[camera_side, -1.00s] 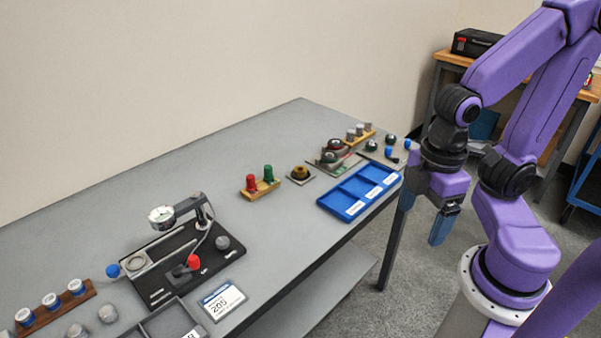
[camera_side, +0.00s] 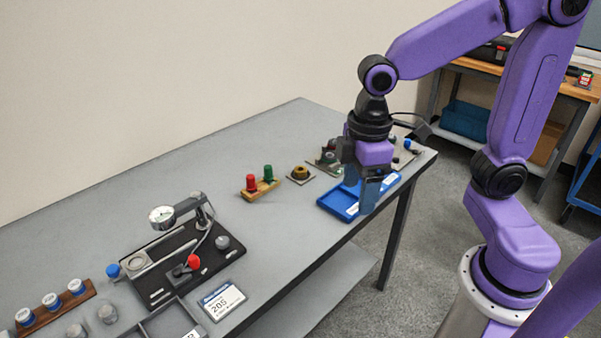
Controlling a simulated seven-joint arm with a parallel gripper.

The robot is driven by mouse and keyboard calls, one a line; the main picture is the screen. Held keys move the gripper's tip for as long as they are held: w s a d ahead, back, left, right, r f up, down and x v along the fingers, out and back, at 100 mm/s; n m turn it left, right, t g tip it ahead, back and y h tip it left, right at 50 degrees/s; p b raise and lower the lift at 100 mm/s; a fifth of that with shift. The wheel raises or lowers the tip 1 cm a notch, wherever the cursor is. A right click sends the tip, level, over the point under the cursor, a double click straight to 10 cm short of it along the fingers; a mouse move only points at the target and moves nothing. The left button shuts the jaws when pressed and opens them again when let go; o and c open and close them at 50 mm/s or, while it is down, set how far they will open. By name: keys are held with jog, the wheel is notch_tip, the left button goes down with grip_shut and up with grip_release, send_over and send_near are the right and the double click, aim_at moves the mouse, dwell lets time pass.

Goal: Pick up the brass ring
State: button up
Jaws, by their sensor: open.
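My gripper (camera_side: 368,203) points down, open and empty, over the right part of the blue tray (camera_side: 337,205). It is to the right of the ring and apart from it. The fingers hide part of the tray, and my wrist hides some of the items behind it.
The wooden block (camera_side: 262,189) with a red and a green peg stands just left of the ring. A dial gauge stand (camera_side: 180,215) with a raised arm is further left. A label card (camera_side: 222,301) lies near the front edge. The table (camera_side: 110,210) is clear toward the back left.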

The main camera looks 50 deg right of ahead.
jog(key=w+m, duration=0.1)
jog(key=w, duration=1)
jog(key=m, duration=0.3)
send_over(301, 172)
jog(key=w+d, duration=0.2)
jog(key=f, duration=1.5)
jog(key=shift+s+a+f, duration=0.15)
jog(key=shift+a+f, duration=0.05)
jog(key=shift+s+a+f, duration=0.1)
jog(key=shift+f, duration=1.3)
jog(key=shift+s+a+f, duration=0.1)
jog(key=shift+f, duration=1.3)
jog(key=shift+c, duration=0.3)
